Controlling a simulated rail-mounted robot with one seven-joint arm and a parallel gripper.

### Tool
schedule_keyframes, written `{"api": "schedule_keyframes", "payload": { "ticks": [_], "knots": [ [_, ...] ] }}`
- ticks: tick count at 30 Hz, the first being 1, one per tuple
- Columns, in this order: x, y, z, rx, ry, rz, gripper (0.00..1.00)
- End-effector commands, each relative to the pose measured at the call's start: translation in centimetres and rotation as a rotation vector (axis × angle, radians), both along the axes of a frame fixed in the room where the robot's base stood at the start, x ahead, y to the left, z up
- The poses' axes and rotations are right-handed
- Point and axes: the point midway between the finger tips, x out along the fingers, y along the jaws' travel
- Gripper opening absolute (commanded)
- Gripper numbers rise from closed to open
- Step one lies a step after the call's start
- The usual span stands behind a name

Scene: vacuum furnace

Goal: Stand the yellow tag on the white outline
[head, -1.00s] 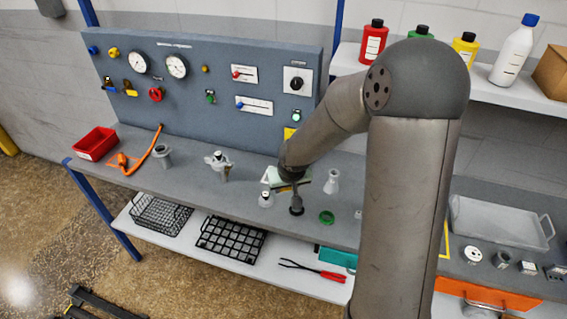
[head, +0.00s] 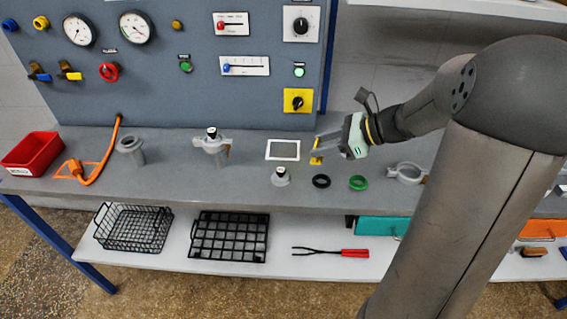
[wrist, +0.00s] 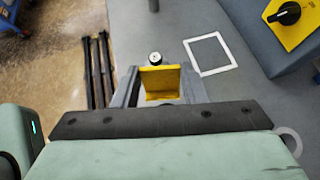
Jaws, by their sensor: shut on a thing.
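The yellow tag (head: 317,152) is between the fingers of my gripper (head: 328,148), which is shut on it just above the bench. In the wrist view the tag (wrist: 160,83) shows as a bent yellow plate between both fingers of the gripper (wrist: 158,88). The white outline (head: 283,150) is a bare square frame on the bench, left of the tag in the head view. The outline (wrist: 210,54) lies ahead and to the right in the wrist view, apart from the tag. Whether the tag's lower edge touches the bench cannot be told.
A small grey flask-like piece (head: 281,176) stands just in front of the outline. A black ring (head: 321,181) and a green ring (head: 358,183) lie near the bench's front edge. A grey valve body (head: 211,146) stands to the left. The panel (head: 170,90) rises behind.

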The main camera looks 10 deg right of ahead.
Motion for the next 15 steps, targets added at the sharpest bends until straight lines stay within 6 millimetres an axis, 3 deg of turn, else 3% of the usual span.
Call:
{"api": "schedule_keyframes", "payload": {
  "ticks": [7,15],
  "knots": [
    [2.2,-1.3,3.3,0.119,-0.077,-0.169,0.14],
    [7.3,1.5,1.0,0.125,-0.076,-0.171,0.14]
  ]
}}
